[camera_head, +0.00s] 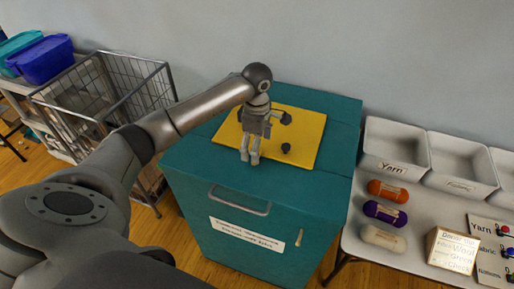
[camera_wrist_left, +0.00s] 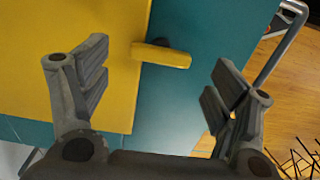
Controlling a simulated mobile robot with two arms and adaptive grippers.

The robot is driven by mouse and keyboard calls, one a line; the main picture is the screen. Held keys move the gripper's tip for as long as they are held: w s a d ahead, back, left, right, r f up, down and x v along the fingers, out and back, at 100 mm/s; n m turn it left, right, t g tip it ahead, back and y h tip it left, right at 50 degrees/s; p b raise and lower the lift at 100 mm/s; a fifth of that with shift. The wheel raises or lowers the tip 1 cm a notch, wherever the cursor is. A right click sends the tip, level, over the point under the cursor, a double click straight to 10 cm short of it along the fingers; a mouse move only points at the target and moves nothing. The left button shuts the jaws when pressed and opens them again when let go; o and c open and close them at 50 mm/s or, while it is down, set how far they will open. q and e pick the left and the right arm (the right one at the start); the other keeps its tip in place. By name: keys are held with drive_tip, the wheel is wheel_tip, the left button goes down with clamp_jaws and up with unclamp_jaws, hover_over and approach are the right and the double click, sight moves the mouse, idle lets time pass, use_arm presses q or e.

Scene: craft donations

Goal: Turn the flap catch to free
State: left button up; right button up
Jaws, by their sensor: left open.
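The yellow flap (camera_head: 305,129) lies flat on the top of the teal bin (camera_head: 190,160). In the left wrist view, a small yellow bar, the flap catch (camera_wrist_left: 160,54), sits on a dark pivot across the edge between the yellow flap (camera_wrist_left: 60,20) and the teal top (camera_wrist_left: 205,25). My left gripper (camera_head: 249,157) points down over the flap's front edge and hides the catch in the head view. Its fingers (camera_wrist_left: 158,82) are open and empty, spread to either side of the catch, apart from it. My right gripper is not in view.
A small dark knob (camera_head: 286,148) stands on the flap. The bin front has a metal handle (camera_head: 240,201) and a label. A wire cart (camera_head: 150,90) stands left. Right, a table bears white bins (camera_head: 395,150), yarn skeins (camera_head: 388,190) and a box (camera_head: 452,250).

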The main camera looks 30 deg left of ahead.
use_arm(q)
drive_tip(key=shift+f, duration=1.55)
drive_tip(key=shift+c, duration=0.2)
drive_tip(key=c, duration=1)
